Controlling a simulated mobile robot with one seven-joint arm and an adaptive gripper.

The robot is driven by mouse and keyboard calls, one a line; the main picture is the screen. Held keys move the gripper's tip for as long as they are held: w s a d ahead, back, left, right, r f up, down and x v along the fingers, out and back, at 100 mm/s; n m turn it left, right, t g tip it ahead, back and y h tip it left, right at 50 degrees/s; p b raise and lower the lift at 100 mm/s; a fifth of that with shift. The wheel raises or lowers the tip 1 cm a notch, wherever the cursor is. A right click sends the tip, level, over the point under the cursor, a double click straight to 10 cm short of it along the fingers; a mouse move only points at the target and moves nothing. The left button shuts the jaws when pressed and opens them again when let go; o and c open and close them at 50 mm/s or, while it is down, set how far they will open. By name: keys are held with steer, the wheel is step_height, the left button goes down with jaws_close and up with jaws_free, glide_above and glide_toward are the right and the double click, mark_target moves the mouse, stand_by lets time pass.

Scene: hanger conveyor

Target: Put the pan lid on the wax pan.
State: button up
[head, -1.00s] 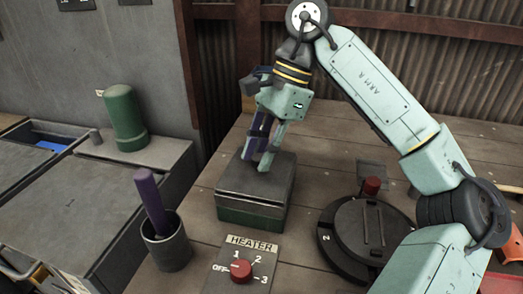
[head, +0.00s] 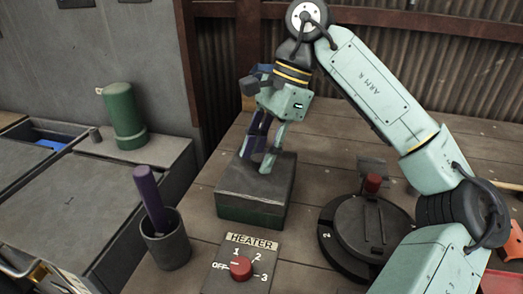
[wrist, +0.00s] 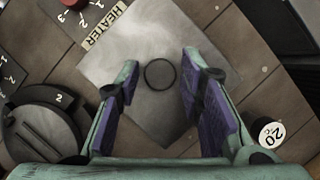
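The pan lid (head: 235,178) is a flat grey square plate lying on top of the wax pan (head: 250,214), a low box with a dark green side. The lid looks flat and lined up with the box. My gripper (head: 256,164) is just above the lid, pointing down. In the wrist view its fingers (wrist: 160,82) are apart, one on each side of the ring, with clear gaps. The pan's far side is hidden.
A heater panel (head: 242,258) with a red knob stands in front of the pan. A cup (head: 166,246) with a purple-handled tool is at front left. A round dark plate (head: 365,228) is at right.

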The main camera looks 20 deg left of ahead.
steer(key=shift+o, duration=0.2)
steer(key=o, duration=0.5)
steer(key=shift+o, duration=0.2)
steer(key=v, duration=1.2)
